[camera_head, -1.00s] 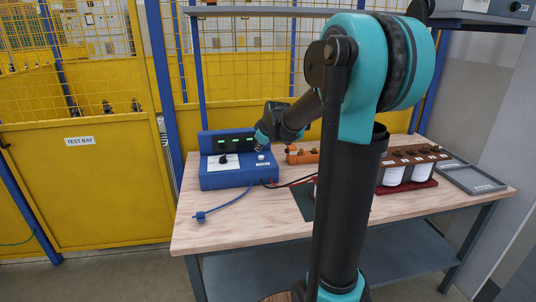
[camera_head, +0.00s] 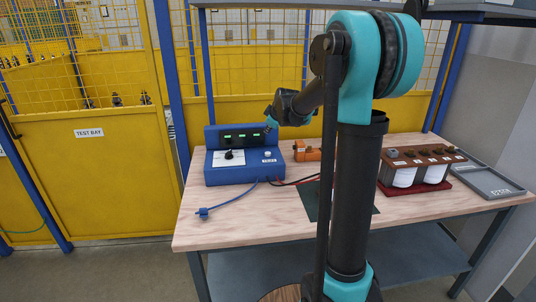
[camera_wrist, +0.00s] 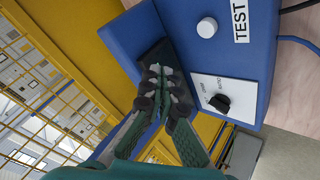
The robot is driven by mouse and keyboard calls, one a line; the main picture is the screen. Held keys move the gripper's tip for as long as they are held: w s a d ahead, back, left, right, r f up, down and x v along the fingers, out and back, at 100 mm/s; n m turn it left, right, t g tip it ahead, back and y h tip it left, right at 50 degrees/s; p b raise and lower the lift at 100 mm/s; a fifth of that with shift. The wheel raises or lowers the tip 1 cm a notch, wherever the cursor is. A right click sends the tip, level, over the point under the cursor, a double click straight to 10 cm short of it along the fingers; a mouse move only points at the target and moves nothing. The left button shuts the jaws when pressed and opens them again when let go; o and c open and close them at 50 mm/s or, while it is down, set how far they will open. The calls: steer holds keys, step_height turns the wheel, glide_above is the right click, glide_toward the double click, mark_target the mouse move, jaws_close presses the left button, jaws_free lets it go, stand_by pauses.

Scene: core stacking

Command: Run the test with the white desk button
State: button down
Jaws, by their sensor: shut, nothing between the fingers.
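The white button (camera_head: 267,155) sits on the right of the blue test box (camera_head: 222,176), above a "TEST" label. It also shows in the wrist view (camera_wrist: 207,27), with nothing on it. My gripper (camera_head: 270,123) is above the box near the panel's upper right, apart from the button. In the wrist view its fingers (camera_wrist: 164,84) are together and empty, partly covering the panel.
Blue and dark leads run from the box across the wooden table (camera_head: 232,225). An orange device (camera_head: 314,150) lies to its right. A shelf spans overhead.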

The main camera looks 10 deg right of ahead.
mark_target(268, 153)
steer(key=shift+f, duration=3.85)
steer(key=shift+f, duration=0.15)
steer(key=shift+f, duration=0.25)
steer(key=shift+f, duration=0.5)
steer(key=shift+r, duration=0.9)
steer(key=shift+r, duration=0.1)
steer(key=shift+r, duration=2.45)
steer(key=shift+s, duration=0.1)
